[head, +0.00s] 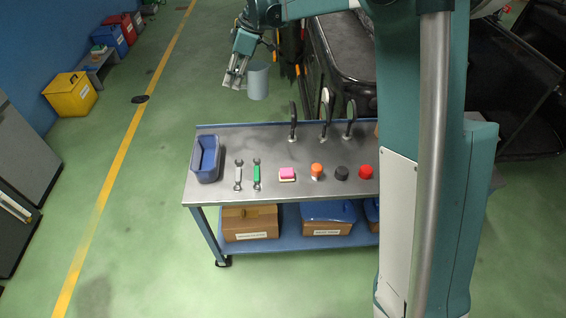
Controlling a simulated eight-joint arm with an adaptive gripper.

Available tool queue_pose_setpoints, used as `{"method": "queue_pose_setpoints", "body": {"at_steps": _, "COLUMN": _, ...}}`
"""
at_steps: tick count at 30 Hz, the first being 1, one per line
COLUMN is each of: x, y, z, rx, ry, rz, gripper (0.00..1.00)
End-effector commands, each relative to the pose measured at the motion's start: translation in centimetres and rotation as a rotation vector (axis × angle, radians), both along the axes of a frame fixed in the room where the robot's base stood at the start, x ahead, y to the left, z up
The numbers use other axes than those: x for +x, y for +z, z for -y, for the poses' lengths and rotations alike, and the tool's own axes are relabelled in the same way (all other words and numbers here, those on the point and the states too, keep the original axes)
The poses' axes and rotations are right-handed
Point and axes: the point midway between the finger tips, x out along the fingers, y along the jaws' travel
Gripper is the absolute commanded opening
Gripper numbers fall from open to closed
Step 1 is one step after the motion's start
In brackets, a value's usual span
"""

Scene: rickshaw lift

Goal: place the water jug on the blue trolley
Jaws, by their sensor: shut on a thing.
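The water jug (258,82) is a pale grey-blue cylinder in the upper middle of the head view. My gripper (236,79) is at its left side, shut on it, and the jug looks roughly upright. They appear beyond the far edge of the trolley, with green floor behind them in the picture. The blue trolley (300,203) has a bare metal top, a blue frame and a lower shelf. The exact contact between the fingers and the jug is too small to make out.
Black-handled upright tools (293,120) line the far edge. A dark vehicle (345,45) stands behind. The front strip of the top is clear.

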Motion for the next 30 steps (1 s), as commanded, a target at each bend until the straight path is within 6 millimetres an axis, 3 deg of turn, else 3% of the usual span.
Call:
{"method": "queue_pose_setpoints", "body": {"at_steps": 2, "x": -0.3, "y": 0.0, "z": -0.8, "rx": 0.000, "ry": 0.014, "rz": -0.001, "gripper": 0.00}}
{"method": "queue_pose_setpoints", "body": {"at_steps": 10, "x": -0.3, "y": -3.0, "z": -0.7, "rx": 0.000, "ry": 0.012, "rz": 0.001, "gripper": 0.00}}
{"method": "queue_pose_setpoints", "body": {"at_steps": 15, "x": -0.2, "y": -6.1, "z": -0.6, "rx": 0.000, "ry": 0.012, "rz": 0.001, "gripper": 0.00}}
{"method": "queue_pose_setpoints", "body": {"at_steps": 24, "x": -0.2, "y": -13.5, "z": -0.6, "rx": 0.000, "ry": 0.011, "rz": 0.000, "gripper": 0.00}}
{"method": "queue_pose_setpoints", "body": {"at_steps": 30, "x": -0.2, "y": -16.1, "z": -0.6, "rx": 0.000, "ry": 0.011, "rz": 0.000, "gripper": 0.00}}
